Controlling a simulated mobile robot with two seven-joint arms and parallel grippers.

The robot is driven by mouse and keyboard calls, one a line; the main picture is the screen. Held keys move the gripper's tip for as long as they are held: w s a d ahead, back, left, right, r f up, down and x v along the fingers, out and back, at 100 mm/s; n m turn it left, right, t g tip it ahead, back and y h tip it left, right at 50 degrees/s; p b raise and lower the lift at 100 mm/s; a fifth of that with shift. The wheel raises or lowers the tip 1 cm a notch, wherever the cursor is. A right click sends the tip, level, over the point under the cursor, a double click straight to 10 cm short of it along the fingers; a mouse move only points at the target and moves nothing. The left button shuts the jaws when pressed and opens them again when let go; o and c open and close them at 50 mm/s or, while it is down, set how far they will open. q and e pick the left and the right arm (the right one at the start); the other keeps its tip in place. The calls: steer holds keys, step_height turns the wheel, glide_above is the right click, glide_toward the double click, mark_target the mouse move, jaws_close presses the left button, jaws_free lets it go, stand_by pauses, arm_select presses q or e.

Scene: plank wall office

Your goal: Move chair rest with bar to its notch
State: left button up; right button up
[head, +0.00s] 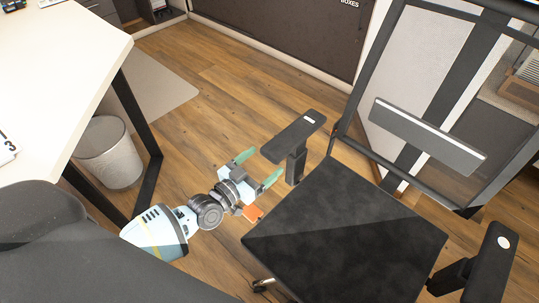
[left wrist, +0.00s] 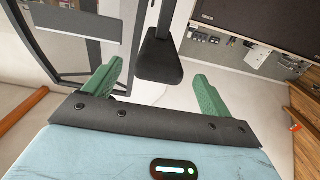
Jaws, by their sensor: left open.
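The black chair has a left armrest (head: 293,138) with a small white bar mark (head: 309,120) on its top. A black post (head: 295,166) holds this armrest up beside the seat. The right armrest (head: 488,262) carries a white round mark. My left gripper (head: 264,166) is open and empty, just left of the bar-marked armrest and its post, with its green fingers pointing toward them. In the left wrist view an armrest (left wrist: 158,60) shows beyond and between the open fingers, apart from them. I cannot make out a notch. My right gripper is not in view.
The dark seat (head: 345,235) and the backrest with a grey cross bar (head: 425,135) lie right of my gripper. A white desk (head: 60,75) with a black leg and a waste bin (head: 108,152) stand at left. Wooden floor (head: 215,85) is clear behind.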

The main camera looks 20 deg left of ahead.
arm_select(q)
steer(key=shift+v, duration=0.95)
steer(key=shift+s+a, duration=0.1)
steer(key=shift+s, duration=0.2)
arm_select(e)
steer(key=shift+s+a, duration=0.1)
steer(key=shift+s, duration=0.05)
